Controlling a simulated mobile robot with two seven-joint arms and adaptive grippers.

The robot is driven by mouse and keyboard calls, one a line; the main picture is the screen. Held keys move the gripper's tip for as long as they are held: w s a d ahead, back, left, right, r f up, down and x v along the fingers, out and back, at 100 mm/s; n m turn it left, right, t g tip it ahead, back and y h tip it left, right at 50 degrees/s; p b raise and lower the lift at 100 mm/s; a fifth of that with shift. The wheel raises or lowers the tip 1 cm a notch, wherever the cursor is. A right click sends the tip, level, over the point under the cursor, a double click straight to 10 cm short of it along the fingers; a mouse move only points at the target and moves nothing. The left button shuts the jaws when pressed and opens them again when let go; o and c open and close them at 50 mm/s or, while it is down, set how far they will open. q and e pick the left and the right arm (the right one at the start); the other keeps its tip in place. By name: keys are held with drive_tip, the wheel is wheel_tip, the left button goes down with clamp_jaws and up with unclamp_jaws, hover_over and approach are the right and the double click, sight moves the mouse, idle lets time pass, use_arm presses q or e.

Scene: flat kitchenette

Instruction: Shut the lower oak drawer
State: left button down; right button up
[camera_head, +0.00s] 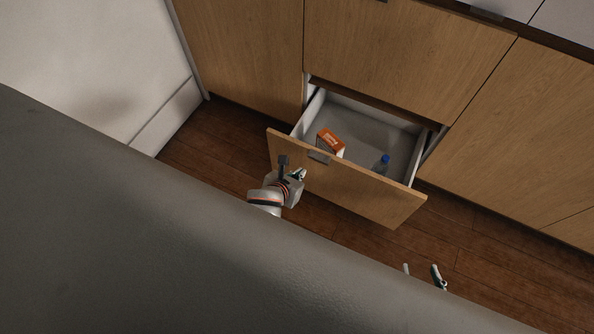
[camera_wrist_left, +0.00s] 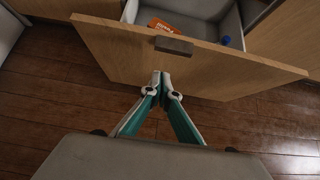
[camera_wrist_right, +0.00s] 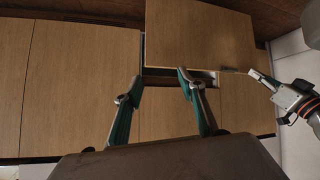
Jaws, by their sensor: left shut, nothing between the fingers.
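The lower oak drawer (camera_head: 345,186) stands pulled out from the cabinet, its grey inside showing. In the left wrist view its oak front (camera_wrist_left: 120,55) fills the upper part, with a dark handle (camera_wrist_left: 174,45). My left gripper (camera_head: 301,174) is shut and empty, in front of the drawer front near the handle. In the left wrist view its closed fingertips (camera_wrist_left: 160,76) point at the front below the handle; whether they touch it I cannot tell. My right gripper (camera_head: 422,268) is open and empty, low and to the right of the drawer. Its spread fingers (camera_wrist_right: 160,82) show in the right wrist view.
An orange box (camera_head: 330,143) and a bottle with a blue cap (camera_head: 383,164) are in the drawer. An oak panel (camera_head: 405,55) above it is closed. Wooden floor (camera_head: 225,145) lies clear around the drawer. A pale wall (camera_head: 95,60) is at the left.

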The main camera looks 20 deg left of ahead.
use_arm(q)
drive_tip(key=w+f+b, duration=0.1)
drive_tip(key=w+f, duration=0.1)
drive_tip(key=w, duration=0.4)
drive_tip(key=shift+w+d, duration=0.15)
drive_tip(key=shift+w, duration=0.05)
use_arm(e)
drive_tip(key=shift+w+r, duration=0.1)
drive_tip(key=shift+w, duration=0.6)
drive_tip(key=shift+s, duration=0.1)
